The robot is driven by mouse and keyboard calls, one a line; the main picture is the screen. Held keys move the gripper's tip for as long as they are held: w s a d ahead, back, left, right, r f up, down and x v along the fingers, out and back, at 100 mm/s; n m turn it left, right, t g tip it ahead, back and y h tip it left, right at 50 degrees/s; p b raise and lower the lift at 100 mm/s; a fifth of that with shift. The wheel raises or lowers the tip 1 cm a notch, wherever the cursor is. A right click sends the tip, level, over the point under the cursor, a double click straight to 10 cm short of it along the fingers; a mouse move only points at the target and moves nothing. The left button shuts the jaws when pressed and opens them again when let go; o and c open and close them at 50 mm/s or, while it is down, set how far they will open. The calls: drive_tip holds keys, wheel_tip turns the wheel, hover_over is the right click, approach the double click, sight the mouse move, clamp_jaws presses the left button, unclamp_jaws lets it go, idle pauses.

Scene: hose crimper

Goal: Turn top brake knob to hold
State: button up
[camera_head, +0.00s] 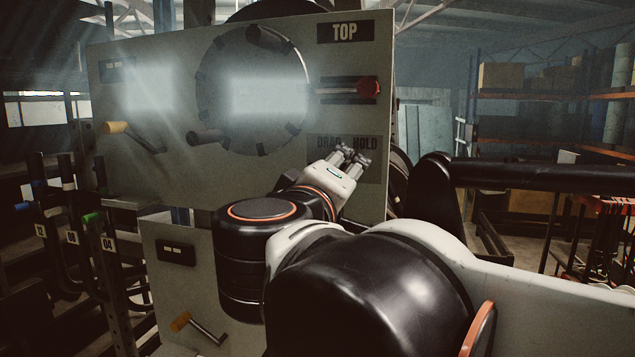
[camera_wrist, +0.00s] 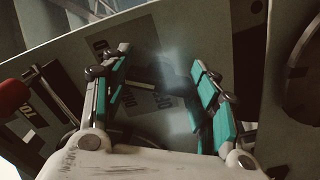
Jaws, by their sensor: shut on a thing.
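The grey TOP panel (camera_head: 150,70) stands upright ahead of me. Its dark brake plate (camera_head: 372,142) is marked DRAG on the left and HOLD on the right. My gripper (camera_head: 350,155) is at this plate, just under the lettering, and hides the knob in the head view. In the wrist view, my gripper (camera_wrist: 160,65) has its two teal-padded fingers on either side of the dark top brake knob (camera_wrist: 176,80), shut on it. The knob is dim there, and I cannot tell which mark it points to.
Above the plate is a red-knobbed slider (camera_head: 368,88), also at the left edge of the wrist view (camera_wrist: 12,96). A round drum opening (camera_head: 253,88) and a yellow-handled crank (camera_head: 117,128) are to the left. A thick black bar (camera_head: 540,174) runs to the right.

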drive_tip(key=shift+f, duration=0.1)
idle(0.3)
drive_tip(key=o, duration=1.1)
drive_tip(key=shift+c, duration=0.2)
drive_tip(key=v, duration=0.7)
drive_tip(key=shift+s, duration=0.3)
drive_tip(key=shift+a, duration=0.1)
